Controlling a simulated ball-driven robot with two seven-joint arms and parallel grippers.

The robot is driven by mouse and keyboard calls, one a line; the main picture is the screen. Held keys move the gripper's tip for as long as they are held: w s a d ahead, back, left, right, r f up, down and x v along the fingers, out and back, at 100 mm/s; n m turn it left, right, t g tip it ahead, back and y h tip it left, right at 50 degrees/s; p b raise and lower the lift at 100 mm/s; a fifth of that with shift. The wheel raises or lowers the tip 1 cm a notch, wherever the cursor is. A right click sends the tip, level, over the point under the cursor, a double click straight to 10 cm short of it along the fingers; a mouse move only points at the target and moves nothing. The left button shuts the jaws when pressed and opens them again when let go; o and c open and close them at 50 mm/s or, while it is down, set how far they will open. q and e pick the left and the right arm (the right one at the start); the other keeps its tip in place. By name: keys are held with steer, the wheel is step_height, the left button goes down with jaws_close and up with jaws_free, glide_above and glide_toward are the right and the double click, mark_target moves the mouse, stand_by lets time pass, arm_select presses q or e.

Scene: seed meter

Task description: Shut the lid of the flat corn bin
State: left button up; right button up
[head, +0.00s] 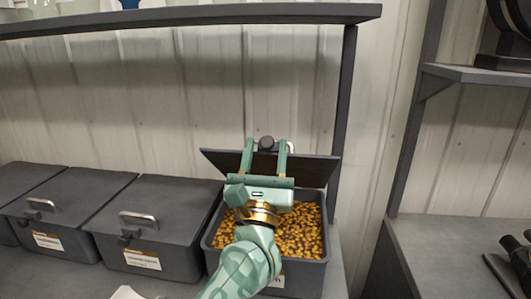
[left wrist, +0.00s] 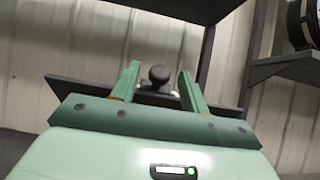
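The corn bin (head: 311,252) is a dark grey box full of yellow-orange kernels (head: 303,228). Its dark lid (head: 318,168) stands raised at the back, tilted, and also shows in the left wrist view (left wrist: 75,88). A dark knob (head: 266,143) and part of a metal handle (head: 291,147) show at the lid's upper edge. My left gripper (head: 266,147) is open, fingers apart in front of the lid. In the left wrist view the knob (left wrist: 160,75) appears between the fingers; contact cannot be told. My arm hides the bin's middle and most of its label.
Two closed grey bins with metal handles, a nearer one (head: 165,210) and another (head: 75,205), stand to the left, with part of a third at the edge. A shelf (head: 190,16) runs overhead, its post (head: 344,100) just right of the lid. A grey counter (head: 450,245) lies at right.

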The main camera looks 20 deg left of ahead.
arm_select(q)
steer(key=b+v, duration=0.2)
steer(key=v, duration=1.4)
steer(key=shift+f, duration=0.15)
steer(key=shift+s+d, duration=0.1)
steer(key=shift+s, duration=0.05)
